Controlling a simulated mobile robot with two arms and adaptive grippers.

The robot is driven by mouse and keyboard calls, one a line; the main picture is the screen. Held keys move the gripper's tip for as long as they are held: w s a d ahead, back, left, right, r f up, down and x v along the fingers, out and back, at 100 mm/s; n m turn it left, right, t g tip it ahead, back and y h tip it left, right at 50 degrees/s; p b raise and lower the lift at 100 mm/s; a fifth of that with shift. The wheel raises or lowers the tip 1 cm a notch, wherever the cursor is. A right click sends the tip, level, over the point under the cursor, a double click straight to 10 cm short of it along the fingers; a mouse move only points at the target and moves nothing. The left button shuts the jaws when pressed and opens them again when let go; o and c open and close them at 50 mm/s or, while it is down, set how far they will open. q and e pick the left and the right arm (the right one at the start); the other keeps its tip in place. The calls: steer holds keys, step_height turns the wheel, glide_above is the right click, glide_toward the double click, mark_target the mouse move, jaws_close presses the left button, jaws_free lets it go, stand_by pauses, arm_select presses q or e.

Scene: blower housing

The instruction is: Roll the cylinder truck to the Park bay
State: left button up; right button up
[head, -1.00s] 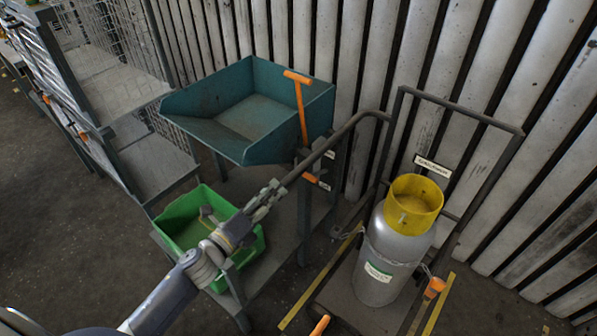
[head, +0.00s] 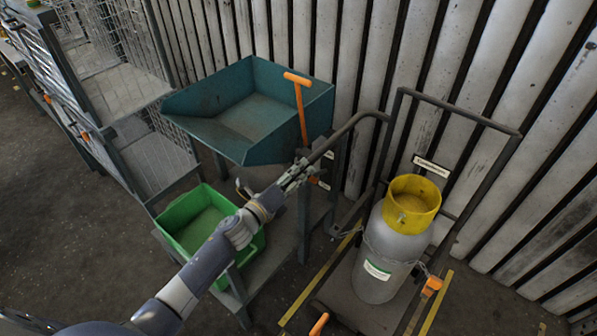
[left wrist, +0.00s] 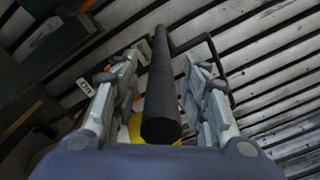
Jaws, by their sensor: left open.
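The cylinder truck (head: 345,303) stands at the right by the slatted wall, with a grey gas cylinder (head: 378,262) upright on it under a yellow collar (head: 412,202). A chain runs round the cylinder. The truck's dark handle bar (head: 350,124) reaches out to the left. My left gripper (head: 304,165) is at the free end of this bar. In the left wrist view the bar (left wrist: 162,95) lies between the two open fingers (left wrist: 160,85), with a gap on each side. My right gripper is not in view. A Park bay label cannot be made out.
A teal tray (head: 228,143) on a stand with an orange-handled lever (head: 300,105) is just left of the bar. A green crate (head: 172,215) sits on a low shelf below it. Yellow floor lines (head: 310,292) flank the truck. Wire cages stand at the far left.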

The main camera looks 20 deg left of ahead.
arm_select(q)
steer(key=shift+w+d, duration=0.1)
steer(key=shift+w, duration=0.1)
jaws_close()
steer(key=shift+s+f, duration=0.1)
